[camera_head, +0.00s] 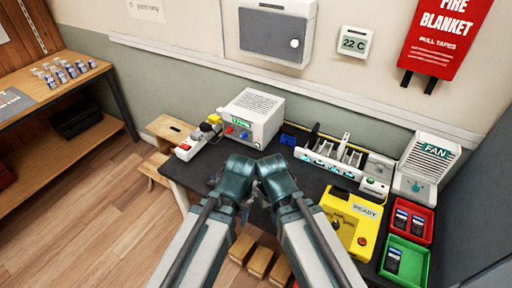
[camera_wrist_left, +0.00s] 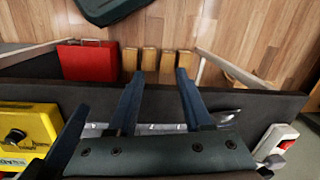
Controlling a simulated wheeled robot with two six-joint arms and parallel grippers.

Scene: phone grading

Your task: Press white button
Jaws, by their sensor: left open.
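No white button can be clearly made out. The candidates are a round pale knob (camera_head: 294,43) on the grey wall cabinet and the pale end (camera_head: 375,186) of the slotted white fixture, with a small green light. My left gripper (camera_wrist_left: 157,76) is open and empty in the left wrist view, over the dark table near its front edge. In the head view both arms reach the table's middle, wrists side by side. My right gripper's fingers are hidden behind its wrist (camera_head: 278,180).
A yellow READY box (camera_head: 338,211), red tray (camera_head: 428,213) and green tray (camera_head: 416,270) with phones lie on the right. A white instrument box (camera_head: 250,112) and power strip (camera_head: 192,146) are at the back left. A fan (camera_head: 424,165) stands at the far right.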

